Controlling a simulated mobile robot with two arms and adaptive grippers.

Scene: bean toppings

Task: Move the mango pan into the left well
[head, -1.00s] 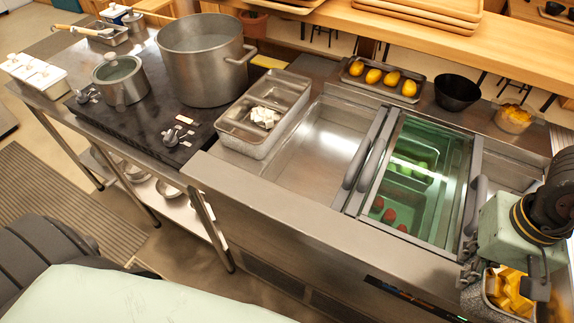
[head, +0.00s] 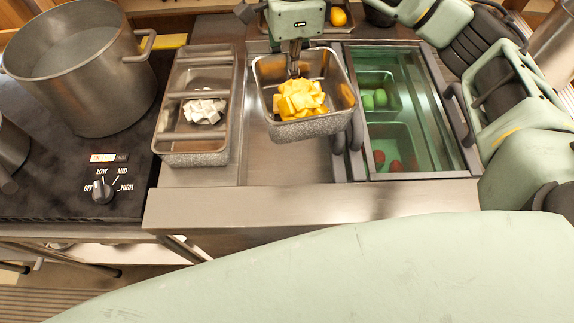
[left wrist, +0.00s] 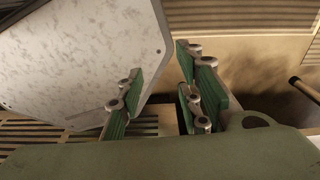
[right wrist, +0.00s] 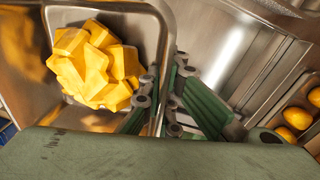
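The mango pan (head: 345,95), a steel pan of yellow mango chunks, hangs in the head view over the open left well (head: 285,165), seemingly above its surface. My right gripper (head: 294,70) is shut on the pan's far rim. The right wrist view shows the rim of the pan (right wrist: 166,40) between the fingers (right wrist: 162,98). The pan hides much of the left well. My left gripper (left wrist: 158,98) is open and empty in the left wrist view, away from the pan.
A divided pan with white cubes (head: 167,143) stands left of the well. Green glass lids (head: 425,120) cover the right well, which holds green and red food. Lid handles (head: 348,140) lie close to the pan's right. A large pot (head: 80,75) stands on the stove.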

